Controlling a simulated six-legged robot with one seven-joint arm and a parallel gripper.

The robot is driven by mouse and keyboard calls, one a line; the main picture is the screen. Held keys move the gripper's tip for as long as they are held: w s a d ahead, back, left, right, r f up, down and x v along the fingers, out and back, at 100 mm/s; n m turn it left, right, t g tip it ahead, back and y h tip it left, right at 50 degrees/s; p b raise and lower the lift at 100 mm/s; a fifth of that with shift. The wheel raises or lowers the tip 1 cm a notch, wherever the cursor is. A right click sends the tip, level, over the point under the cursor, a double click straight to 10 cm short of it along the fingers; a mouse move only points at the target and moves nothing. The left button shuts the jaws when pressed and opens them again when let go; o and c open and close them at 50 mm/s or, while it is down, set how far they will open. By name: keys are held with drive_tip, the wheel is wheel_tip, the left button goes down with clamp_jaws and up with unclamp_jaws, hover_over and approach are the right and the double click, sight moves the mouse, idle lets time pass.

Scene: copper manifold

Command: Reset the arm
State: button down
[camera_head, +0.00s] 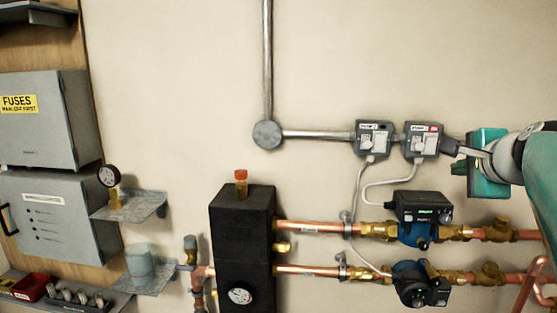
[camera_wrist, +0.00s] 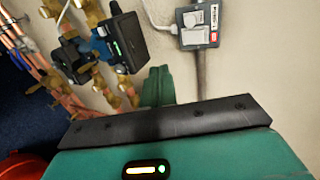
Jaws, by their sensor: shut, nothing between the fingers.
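In the wrist view my gripper's teal body and dark plate fill the bottom, and the same kind of grey switch box (camera_wrist: 198,24) shows at the top, on the wall.
A second switch box (camera_head: 373,138) is to the left, on a conduit (camera_head: 315,135). Below are two pumps (camera_head: 415,216) (camera_head: 418,284) on copper pipes (camera_head: 315,228), and a black manifold block (camera_head: 243,240). Grey shelves (camera_head: 130,206) and a fuse cabinet (camera_head: 40,125) are left.

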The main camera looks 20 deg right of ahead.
drive_tip(key=w+a+f+n+y, duration=0.2)
drive_tip(key=a+f+n, duration=0.2)
drive_tip(key=a, duration=0.3)
drive_tip(key=w+a+f+n+g+y, duration=0.1)
drive_tip(key=w+a+f+n, duration=0.1)
drive_tip(key=a+f+n, duration=0.3)
drive_tip(key=w+a+f+n+y, duration=0.2)
drive_tip(key=a, duration=0.6)
drive_tip(key=s+a+f+n+g, duration=0.2)
drive_tip(key=s+a+f+n, duration=0.2)
drive_tip(key=a, duration=0.5)
drive_tip(key=s+a+f+n+g+y, duration=0.1)
drive_tip(key=s+a+f+n, duration=0.3)
drive_tip(key=a+f+n, duration=0.5)
wheel_tip(320, 180, down, 2)
drive_tip(key=shift+s+f+g, duration=0.25)
drive_tip(key=shift+g, duration=0.55)
